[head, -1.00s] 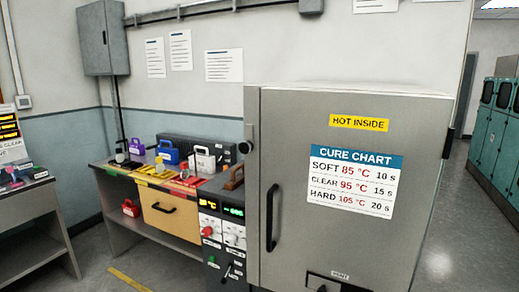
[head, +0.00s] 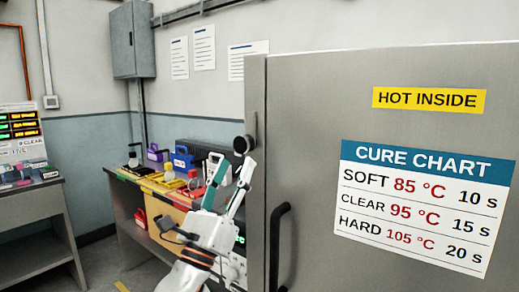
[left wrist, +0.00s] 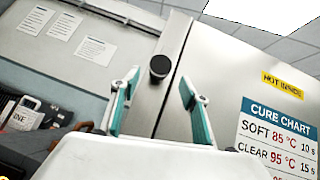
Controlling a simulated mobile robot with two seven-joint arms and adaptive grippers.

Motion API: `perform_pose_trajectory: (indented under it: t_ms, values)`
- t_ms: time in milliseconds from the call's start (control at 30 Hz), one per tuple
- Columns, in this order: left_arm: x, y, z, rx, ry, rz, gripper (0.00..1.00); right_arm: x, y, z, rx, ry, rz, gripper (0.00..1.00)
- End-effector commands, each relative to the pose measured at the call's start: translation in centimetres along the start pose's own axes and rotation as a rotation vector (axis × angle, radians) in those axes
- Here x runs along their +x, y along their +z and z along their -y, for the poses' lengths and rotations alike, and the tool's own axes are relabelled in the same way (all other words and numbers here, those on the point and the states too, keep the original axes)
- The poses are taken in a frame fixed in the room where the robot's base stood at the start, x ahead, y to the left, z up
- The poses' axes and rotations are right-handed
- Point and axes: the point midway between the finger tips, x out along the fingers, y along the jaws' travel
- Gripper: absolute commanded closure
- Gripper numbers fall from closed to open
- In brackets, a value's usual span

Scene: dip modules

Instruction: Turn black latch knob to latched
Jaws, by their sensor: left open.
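The black latch knob (head: 243,144) is a round knob at the left edge of the grey oven door (head: 300,180). In the left wrist view the knob (left wrist: 160,66) shows beyond and between the fingertips, near the door's edge. My left gripper (head: 231,178) is open and empty, just below and left of the knob in the head view. Its two teal-lined fingers (left wrist: 157,97) are apart in the left wrist view and do not touch the knob. The knob's turn marking cannot be made out. My right gripper is not in view.
The door has a black vertical handle (head: 278,245) below the knob and a cure chart (head: 420,205). A workbench with a purple module (head: 154,153), a blue module (head: 182,158) and a wooden drawer stands at left. Another table (head: 35,200) stands further left.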

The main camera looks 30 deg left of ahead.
Motion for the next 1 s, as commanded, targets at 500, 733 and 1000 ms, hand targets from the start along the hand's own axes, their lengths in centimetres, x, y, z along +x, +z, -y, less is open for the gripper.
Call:
perform_pose_trajectory:
  t_ms: [500,733,1000]
  values:
    - [6.6,0.1,0.0,-0.005,0.001,-0.001,0.55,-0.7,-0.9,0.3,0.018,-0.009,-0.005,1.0]
    - [6.8,-0.1,0.0,-0.005,0.001,-0.003,0.55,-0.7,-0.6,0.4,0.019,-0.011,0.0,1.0]
    - [6.8,-0.1,0.0,-0.005,0.001,-0.003,1.0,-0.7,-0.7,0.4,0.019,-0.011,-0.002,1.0]
